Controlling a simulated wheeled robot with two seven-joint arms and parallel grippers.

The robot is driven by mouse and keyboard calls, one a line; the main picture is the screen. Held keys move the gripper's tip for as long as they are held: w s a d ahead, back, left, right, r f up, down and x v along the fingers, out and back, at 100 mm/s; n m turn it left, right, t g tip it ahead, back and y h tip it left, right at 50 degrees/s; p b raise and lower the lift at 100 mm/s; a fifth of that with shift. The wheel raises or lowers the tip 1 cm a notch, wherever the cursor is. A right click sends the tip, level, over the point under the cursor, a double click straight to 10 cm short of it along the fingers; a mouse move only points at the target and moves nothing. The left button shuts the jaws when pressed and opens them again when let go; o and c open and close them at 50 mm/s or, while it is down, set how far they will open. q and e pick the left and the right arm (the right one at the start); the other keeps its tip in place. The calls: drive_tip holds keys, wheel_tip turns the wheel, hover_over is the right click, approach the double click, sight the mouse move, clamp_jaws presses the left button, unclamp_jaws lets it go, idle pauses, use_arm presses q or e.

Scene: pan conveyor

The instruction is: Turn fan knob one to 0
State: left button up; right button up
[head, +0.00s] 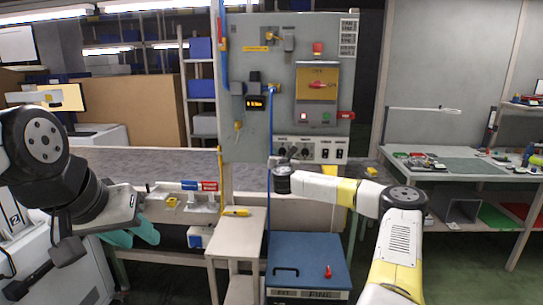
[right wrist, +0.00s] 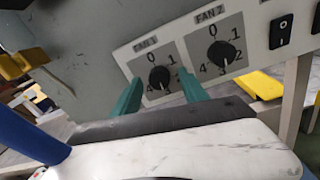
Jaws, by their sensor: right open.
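In the right wrist view the fan 1 knob (right wrist: 160,77) is a black round knob on a grey dial plate, with 0 at its top. Its pointer appears turned to the lower side of the dial, away from 0; the exact number is hard to read. My right gripper (right wrist: 158,92) is open, its two teal fingers on either side of the knob's dial; I cannot tell if they touch it. In the head view my right arm's wrist (head: 284,180) is just below the white knob strip (head: 309,142). My left gripper (head: 131,236) hangs at the left, away from the panel.
The fan 2 knob (right wrist: 221,53) is close to the right of fan 1, with black rocker switches (right wrist: 281,31) beyond. A blue-topped box (head: 310,255) stands below.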

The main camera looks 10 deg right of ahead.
clamp_jaws()
